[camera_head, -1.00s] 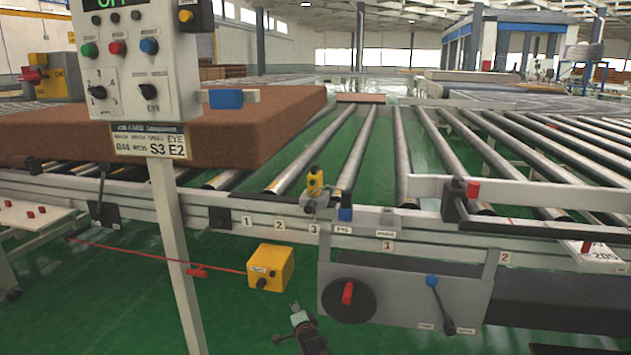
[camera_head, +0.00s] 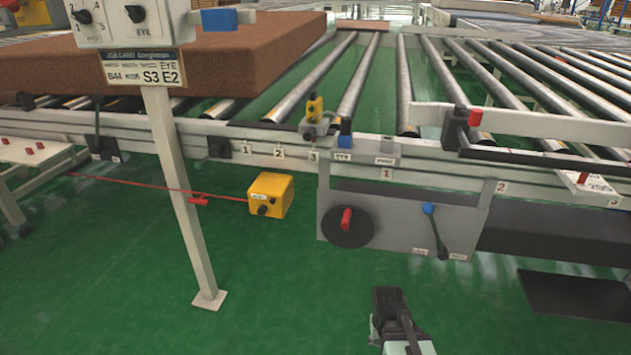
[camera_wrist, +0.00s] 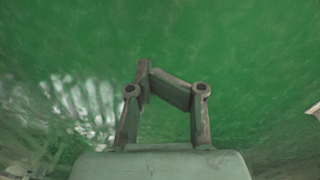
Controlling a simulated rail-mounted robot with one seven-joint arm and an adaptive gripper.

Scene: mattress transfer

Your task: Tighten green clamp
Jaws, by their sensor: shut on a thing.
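I cannot make out a green clamp in either view now. My gripper (camera_head: 391,304) is low at the bottom of the head view, over the green floor and in front of the grey conveyor side panel (camera_head: 395,205), apart from it. In the wrist view my gripper (camera_wrist: 148,76) is shut, with its fingertips close together left of the middle. I cannot make out what lies between them.
The panel carries a red-handled wheel (camera_head: 347,222) and a blue-knobbed lever (camera_head: 433,226). A yellow box (camera_head: 271,194) with a red cord stands left of it. A white post (camera_head: 180,190) stands farther left. A brown mattress (camera_head: 245,60) lies on the rollers. Front floor is open.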

